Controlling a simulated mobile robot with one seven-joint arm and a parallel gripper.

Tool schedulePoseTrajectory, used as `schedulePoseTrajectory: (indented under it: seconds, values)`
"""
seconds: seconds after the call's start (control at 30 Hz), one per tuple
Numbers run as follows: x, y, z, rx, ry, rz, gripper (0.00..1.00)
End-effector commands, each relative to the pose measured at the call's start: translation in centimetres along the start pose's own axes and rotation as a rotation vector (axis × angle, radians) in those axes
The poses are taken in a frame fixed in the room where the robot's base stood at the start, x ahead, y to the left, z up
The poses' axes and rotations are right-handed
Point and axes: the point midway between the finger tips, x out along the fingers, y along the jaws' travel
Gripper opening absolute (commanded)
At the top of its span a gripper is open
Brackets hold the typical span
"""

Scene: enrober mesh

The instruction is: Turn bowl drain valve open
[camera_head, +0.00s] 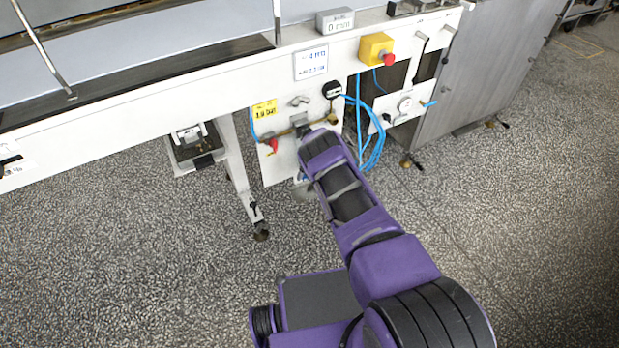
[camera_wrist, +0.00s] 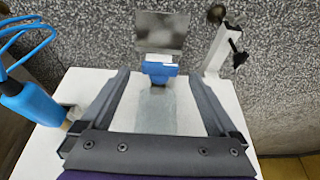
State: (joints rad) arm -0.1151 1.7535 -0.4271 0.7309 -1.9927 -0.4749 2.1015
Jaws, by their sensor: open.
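A white valve panel (camera_head: 274,165) hangs under the machine frame, with a red handle (camera_head: 272,146) at its left and a yellow label (camera_head: 264,109) above. In the wrist view, my gripper (camera_wrist: 157,76) is open, its two dark fingers reaching over a white surface. A blue part with a pale label (camera_wrist: 160,70) sits between the fingertips, with a visible gap on each side. A grey square plate (camera_wrist: 161,31) lies just beyond it. I cannot tell for certain which part is the bowl drain valve. In the head view, my wrist hides part of the panel.
Blue hoses (camera_head: 373,150) hang right of the panel; a blue fitting (camera_wrist: 32,102) is close to the left finger in the wrist view. A machine leg (camera_head: 243,190) stands left of the panel. A red stop button (camera_head: 388,59) is above right.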

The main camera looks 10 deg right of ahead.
Motion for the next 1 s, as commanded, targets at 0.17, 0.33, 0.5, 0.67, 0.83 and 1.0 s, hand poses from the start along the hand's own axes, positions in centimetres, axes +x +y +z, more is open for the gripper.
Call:
schedulePoseTrajectory:
  seconds: [0.17,0.33,0.5,0.67,0.83,1.0]
  values:
    - [1.44,-0.03,0.1,-0.001,0.0,0.0,0.95]
    - [1.64,-0.04,0.07,0.0,-0.001,0.0,0.95]
    - [1.6,-0.04,0.05,0.0,-0.001,0.0,0.95]
    - [1.59,-0.03,0.05,0.001,-0.001,0.0,0.72]
    - [1.59,-0.04,0.04,0.001,-0.001,0.0,0.41]
    - [1.59,-0.05,0.04,0.001,-0.001,0.0,0.1]
